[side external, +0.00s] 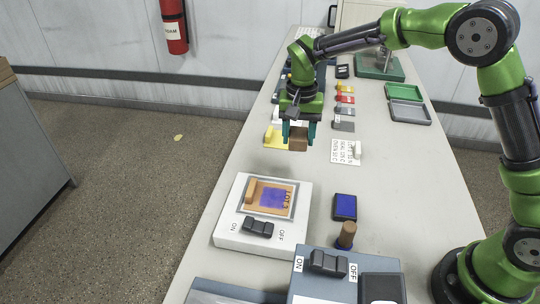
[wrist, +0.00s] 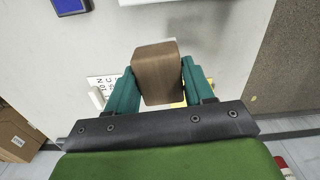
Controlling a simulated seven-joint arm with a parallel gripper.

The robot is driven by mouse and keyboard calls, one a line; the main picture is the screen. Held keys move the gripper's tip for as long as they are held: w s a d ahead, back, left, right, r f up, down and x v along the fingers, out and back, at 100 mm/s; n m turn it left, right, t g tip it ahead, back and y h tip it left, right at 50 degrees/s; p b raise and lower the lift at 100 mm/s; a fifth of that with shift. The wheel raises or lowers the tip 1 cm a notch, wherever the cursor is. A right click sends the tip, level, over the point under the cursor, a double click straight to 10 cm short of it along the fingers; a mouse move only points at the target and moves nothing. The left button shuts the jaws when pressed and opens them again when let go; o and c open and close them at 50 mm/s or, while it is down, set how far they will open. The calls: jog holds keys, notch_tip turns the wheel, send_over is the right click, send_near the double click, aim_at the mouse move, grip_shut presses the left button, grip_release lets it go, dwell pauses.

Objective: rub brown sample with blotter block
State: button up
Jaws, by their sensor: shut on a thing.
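My gripper (side external: 298,138) is shut on a brown wood-like block (wrist: 158,72), which appears to be the blotter block. It holds the block between its teal fingers above the table, behind the white unit. The block also shows in the side view (side external: 298,145). An orange-brown sample (side external: 245,208) with a blue patch and dark lettering lies on the white unit (side external: 232,239), in front of the gripper and apart from it. A small tan bar (side external: 251,187) is at the sample's left edge. Whether the held block touches anything below is hard to tell.
A blue pad (side external: 345,207) and a wooden-handled stamp (side external: 347,233) stand right of the white unit. A blue-grey switch box (side external: 307,283) is at the front. A yellow piece (side external: 273,137) and a labelled white card (side external: 345,152) lie near the gripper. The right middle of the table is clear.

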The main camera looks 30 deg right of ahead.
aim_at(276, 187)
jog(key=shift+s+a+r, duration=0.1)
jog(key=shift+a, duration=0.3)
jog(key=s+a+r+n, duration=0.15)
jog(key=a+n, duration=0.25)
jog(key=n, duration=0.5)
jog(key=s+a+r+n, duration=0.1)
jog(key=s+a+n, duration=0.3)
jog(key=n, duration=0.5)
jog(key=shift+w+a+f, duration=0.1)
jog(key=shift+w+f, duration=0.15)
jog(key=shift+f, duration=1)
jog(key=shift+w+a+f, duration=0.1)
jog(key=shift+w+f, duration=0.1)
jog(key=shift+f, duration=1.1)
jog(key=shift+w+a+f, duration=0.1)
jog(key=shift+w+f, duration=0.15)
jog(key=shift+f, duration=1)
jog(key=shift+s+a+f, duration=0.25)
jog(key=shift+s+a, duration=0.2)
jog(key=shift+a, duration=0.1)
jog(key=shift+c, duration=0.3)
jog(key=shift+s+a, duration=1.85)
jog(key=shift+s, duration=0.05)
jog(key=shift+w+d, duration=2.3)
jog(key=shift+d, duration=0.05)
notch_tip(276, 187, up, 2)
jog(key=shift+w+r, duration=0.1)
jog(key=shift+w, duration=0.05)
notch_tip(276, 187, up, 6)
